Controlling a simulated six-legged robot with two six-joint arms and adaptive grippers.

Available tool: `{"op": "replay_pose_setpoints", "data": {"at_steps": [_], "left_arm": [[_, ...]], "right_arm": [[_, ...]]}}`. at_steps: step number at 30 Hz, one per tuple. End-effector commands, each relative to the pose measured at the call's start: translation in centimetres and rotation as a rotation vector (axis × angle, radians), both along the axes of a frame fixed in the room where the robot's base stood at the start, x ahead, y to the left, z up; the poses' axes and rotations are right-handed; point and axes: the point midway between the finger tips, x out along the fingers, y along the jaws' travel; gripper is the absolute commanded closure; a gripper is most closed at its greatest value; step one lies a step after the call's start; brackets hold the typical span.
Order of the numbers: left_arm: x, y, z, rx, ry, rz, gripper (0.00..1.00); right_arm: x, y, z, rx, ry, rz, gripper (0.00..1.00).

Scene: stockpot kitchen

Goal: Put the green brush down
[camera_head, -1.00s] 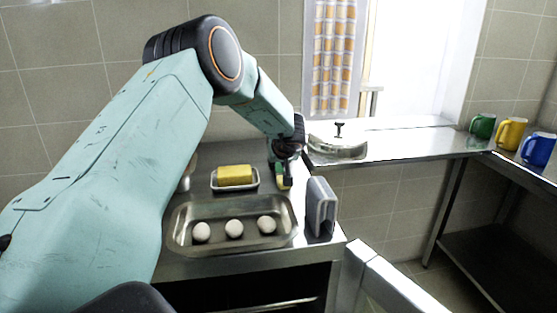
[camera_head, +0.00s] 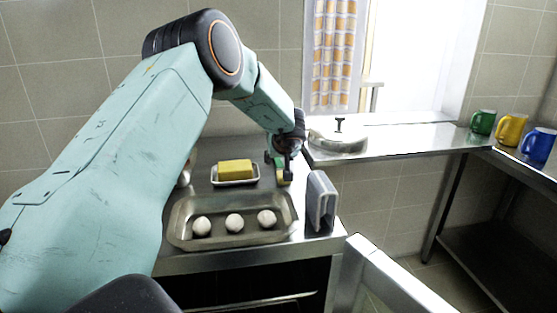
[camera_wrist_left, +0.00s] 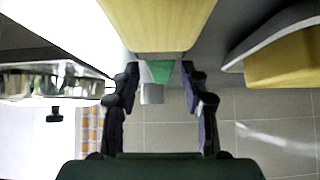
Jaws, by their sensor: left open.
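My left gripper (camera_head: 279,168) is at the back right of the steel counter, with its two fingers apart. In the left wrist view its fingers (camera_wrist_left: 161,92) are also spread. The green brush shows there as a pale yellow-tan block (camera_wrist_left: 157,22) with a green part (camera_wrist_left: 160,71) just beyond and between the fingertips. In the head view a small yellowish part of the brush (camera_head: 284,180) shows low by the fingers; the rest is hidden. Whether a finger still touches it, I cannot tell. My right gripper is not in view.
A yellow block sits on a white dish (camera_head: 236,182) left of the gripper. A steel tray (camera_head: 180,238) with three eggs (camera_head: 234,222) is in front. A grey upright holder (camera_head: 321,200) stands at the right edge.

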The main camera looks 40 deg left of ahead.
Motion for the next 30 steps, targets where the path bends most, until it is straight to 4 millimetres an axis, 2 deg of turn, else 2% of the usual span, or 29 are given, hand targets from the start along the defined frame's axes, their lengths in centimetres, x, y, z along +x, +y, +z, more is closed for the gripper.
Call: {"op": "replay_pose_setpoints", "data": {"at_steps": [5, 10, 15, 22, 30], "left_arm": [[0.0, 0.0, -0.5, -0.001, -0.003, 0.0, 0.56], [-1.6, -1.6, 2.9, -0.003, -0.002, -0.001, 0.56], [-2.9, -2.4, 5.1, -0.001, -0.002, -0.002, 0.56], [-3.7, -3.3, 6.0, 0.0, 0.0, 0.0, 0.56], [-3.8, -3.3, 6.0, 0.0, 0.0, 0.0, 0.56]], "right_arm": [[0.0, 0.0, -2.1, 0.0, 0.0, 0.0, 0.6], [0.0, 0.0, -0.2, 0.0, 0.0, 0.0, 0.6], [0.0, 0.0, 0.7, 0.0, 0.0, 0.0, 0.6], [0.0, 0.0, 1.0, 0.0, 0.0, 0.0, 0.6], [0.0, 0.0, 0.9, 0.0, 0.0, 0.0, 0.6]]}}
